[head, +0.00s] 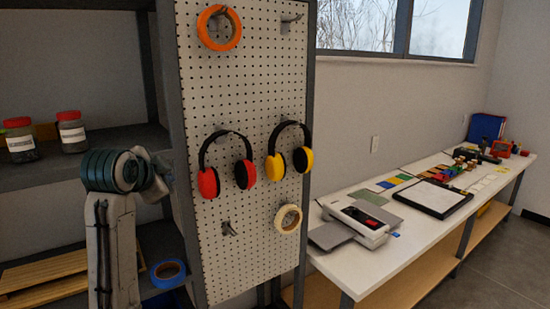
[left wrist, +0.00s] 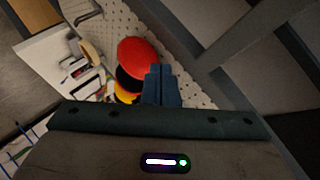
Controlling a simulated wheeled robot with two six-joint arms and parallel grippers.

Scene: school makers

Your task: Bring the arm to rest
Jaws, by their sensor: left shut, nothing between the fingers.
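My left gripper (left wrist: 160,72) shows in the left wrist view with its blue fingers together and nothing between them. In that view the fingertips overlap the edge of a red ear cup (left wrist: 138,50); I cannot tell the distance. In the head view my left arm (head: 118,215) rises at the lower left, in front of the shelf and left of the pegboard. Its fingers are hard to make out there. My right gripper is in neither view.
The pegboard (head: 245,80) holds red earmuffs (head: 208,183), yellow earmuffs (head: 275,167), an orange tape roll (head: 219,45) and a cream tape roll (head: 288,219). Jars (head: 71,133) and a blue tape roll (head: 167,273) sit on shelves. A white bench (head: 405,240) bears a printer-like machine (head: 358,221).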

